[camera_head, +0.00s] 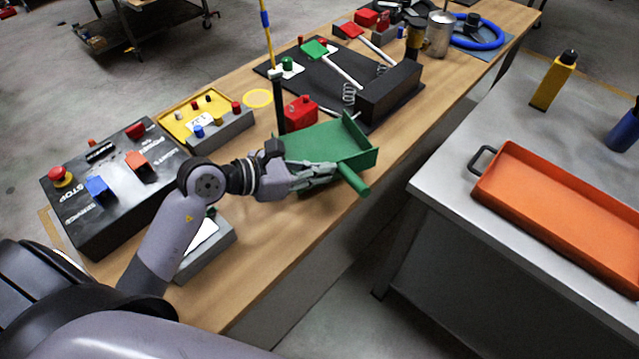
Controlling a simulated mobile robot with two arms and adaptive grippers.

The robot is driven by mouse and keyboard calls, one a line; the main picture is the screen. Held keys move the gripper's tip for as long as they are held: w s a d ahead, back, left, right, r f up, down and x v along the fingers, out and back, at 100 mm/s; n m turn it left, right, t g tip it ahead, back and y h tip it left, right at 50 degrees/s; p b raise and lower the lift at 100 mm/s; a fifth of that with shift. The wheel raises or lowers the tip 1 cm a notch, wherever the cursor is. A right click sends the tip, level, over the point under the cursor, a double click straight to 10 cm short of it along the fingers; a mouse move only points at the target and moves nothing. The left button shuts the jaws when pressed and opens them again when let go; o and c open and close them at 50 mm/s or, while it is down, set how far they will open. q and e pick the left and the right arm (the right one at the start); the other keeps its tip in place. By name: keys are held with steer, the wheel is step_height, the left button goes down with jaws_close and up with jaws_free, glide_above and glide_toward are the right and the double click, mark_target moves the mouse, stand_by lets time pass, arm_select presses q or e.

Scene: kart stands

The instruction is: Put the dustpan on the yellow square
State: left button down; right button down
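The green dustpan (325,142) is at the front edge of the wooden bench, its handle (352,179) pointing toward the lower right and over the edge. My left gripper (328,174) reaches in from the left, its grey fingers closed at the base of the handle. The fingers partly cover the dustpan, and its underside is hidden. I cannot make out a plain yellow square on the bench. My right gripper is not in view.
A red box (300,113) and an upright pole stand just behind the dustpan. A black pedal base (372,108) is to the right. Button boxes (110,180) crowd the left. A steel table (450,180) with an orange tray (560,215) stands across a gap.

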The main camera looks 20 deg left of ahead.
mark_target(317, 187)
arm_select(q)
steer(key=shift+f, duration=2.35)
steer(key=shift+f, duration=0.15)
steer(key=c, duration=2.3)
jaws_free()
steer(key=shift+f, duration=0.1)
steer(key=o, duration=0.5)
